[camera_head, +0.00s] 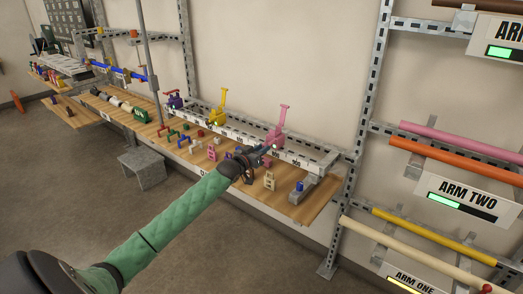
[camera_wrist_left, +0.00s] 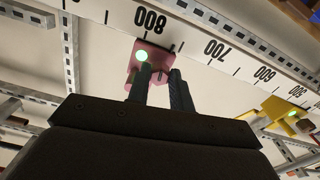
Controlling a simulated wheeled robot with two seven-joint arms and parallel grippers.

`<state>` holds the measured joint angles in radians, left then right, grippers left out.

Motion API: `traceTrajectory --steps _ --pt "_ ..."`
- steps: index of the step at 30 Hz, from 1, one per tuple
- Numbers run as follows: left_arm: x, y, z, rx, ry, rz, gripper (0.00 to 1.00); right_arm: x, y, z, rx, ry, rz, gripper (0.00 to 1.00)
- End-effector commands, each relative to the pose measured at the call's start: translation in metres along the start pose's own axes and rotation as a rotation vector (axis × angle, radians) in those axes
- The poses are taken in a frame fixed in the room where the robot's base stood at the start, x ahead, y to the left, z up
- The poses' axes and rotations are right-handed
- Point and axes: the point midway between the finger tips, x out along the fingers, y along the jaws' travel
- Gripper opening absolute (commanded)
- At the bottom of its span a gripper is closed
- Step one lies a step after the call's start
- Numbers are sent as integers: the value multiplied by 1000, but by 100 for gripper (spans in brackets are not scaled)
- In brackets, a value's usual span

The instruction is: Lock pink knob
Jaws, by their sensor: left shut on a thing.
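The pink clamp (camera_head: 278,130) stands on the ruled rail at the right end of the bench, with its tall handle pointing up. My left gripper (camera_head: 268,148) reaches in from the front and is at the clamp's lower front. In the wrist view the two fingers (camera_wrist_left: 160,74) are close around a small part at the pink body. The pink knob itself is mostly hidden between the fingers. My right gripper is not in view.
A yellow clamp (camera_head: 217,112) and a purple clamp (camera_head: 175,101) stand farther left on the same rail. Small coloured parts lie on the wooden bench (camera_head: 312,208) below. A steel upright (camera_head: 356,140) and pipe racks stand to the right.

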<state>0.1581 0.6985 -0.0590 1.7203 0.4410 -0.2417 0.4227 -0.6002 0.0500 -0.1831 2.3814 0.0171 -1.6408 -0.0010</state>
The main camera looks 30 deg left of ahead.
Motion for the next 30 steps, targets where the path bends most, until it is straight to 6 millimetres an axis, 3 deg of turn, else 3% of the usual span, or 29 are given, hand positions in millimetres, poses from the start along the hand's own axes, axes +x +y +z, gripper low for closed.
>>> traceTrajectory --steps 10,11,14,24,30 --pt "0 0 2 2 -3 -1 0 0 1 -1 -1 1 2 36" --pt "0 0 2 1 -3 -1 24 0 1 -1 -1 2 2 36" --pt "0 0 2 1 -3 -1 44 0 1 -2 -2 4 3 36" --pt "-2 0 1 1 -2 0 44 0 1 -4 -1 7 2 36" --pt "-18 -1 3 1 -2 0 44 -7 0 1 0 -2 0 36"
